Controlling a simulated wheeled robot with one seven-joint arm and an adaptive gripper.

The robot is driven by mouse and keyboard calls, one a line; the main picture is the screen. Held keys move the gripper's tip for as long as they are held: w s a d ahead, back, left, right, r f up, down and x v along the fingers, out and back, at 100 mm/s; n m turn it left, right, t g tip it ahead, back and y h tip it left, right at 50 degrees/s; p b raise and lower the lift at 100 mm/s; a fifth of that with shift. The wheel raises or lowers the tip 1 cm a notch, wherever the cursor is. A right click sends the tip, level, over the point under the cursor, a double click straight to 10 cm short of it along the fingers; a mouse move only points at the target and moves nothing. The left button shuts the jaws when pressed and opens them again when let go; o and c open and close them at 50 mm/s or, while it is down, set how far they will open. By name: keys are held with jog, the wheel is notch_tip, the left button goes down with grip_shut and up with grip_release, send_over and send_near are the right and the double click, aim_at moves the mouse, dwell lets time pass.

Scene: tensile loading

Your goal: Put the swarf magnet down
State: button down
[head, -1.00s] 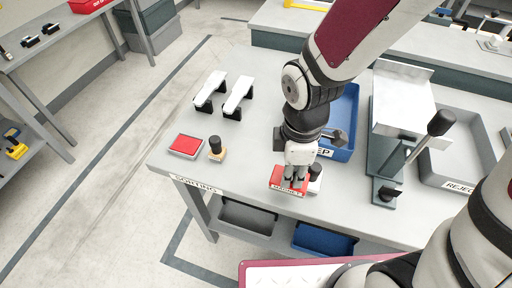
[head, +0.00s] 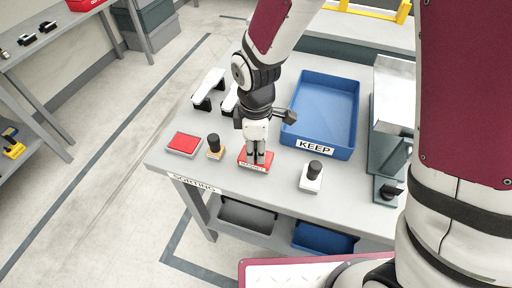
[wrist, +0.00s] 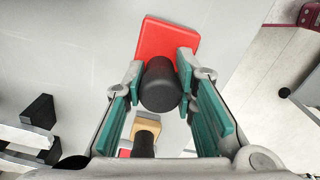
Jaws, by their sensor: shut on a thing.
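The swarf magnet is a red block with a "MAGNET" label (head: 253,167) and a black knob handle, low over or on the front of the sorting table (head: 225,195). I cannot tell whether its underside touches the top. My gripper (head: 259,155) points down and is shut on the handle. In the wrist view, the black handle (wrist: 161,86) sits between the teal finger pads, with the red base (wrist: 165,42) beyond it. The fingers hide part of the magnet in the head view.
A wooden stamp (head: 215,148) and a red ink pad (head: 184,144) lie left of the magnet. A white stamp with a black knob (head: 312,177) stands to its right. The blue KEEP tray (head: 350,110) is behind right. Free tabletop lies around the magnet.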

jog(key=shift+f, duration=0.2)
jog(key=c, duration=1.3)
grip_release()
notch_tip(320, 180, up, 12)
jog(key=shift+r, duration=0.2)
jog(key=s+d+r+m+t, duration=0.2)
jog(key=s+d+r+m, duration=0.4)
jog(key=d+r+m, duration=0.5)
jog(key=shift+s+d+r+m+t, duration=0.25)
jog(key=shift+s+d+m+t, duration=0.15)
jog(key=shift+s+d+m, duration=1)
jog(key=shift+s+d+r+m+t, duration=0.35)
jog(key=shift+s+d+m, duration=0.55)
jog(key=shift+s, duration=0.95)
jog(key=shift+s+d+r+m+t, duration=0.2)
jog(key=shift+s+d+m+t, duration=0.25)
jog(key=shift+s+d+m, duration=0.75)
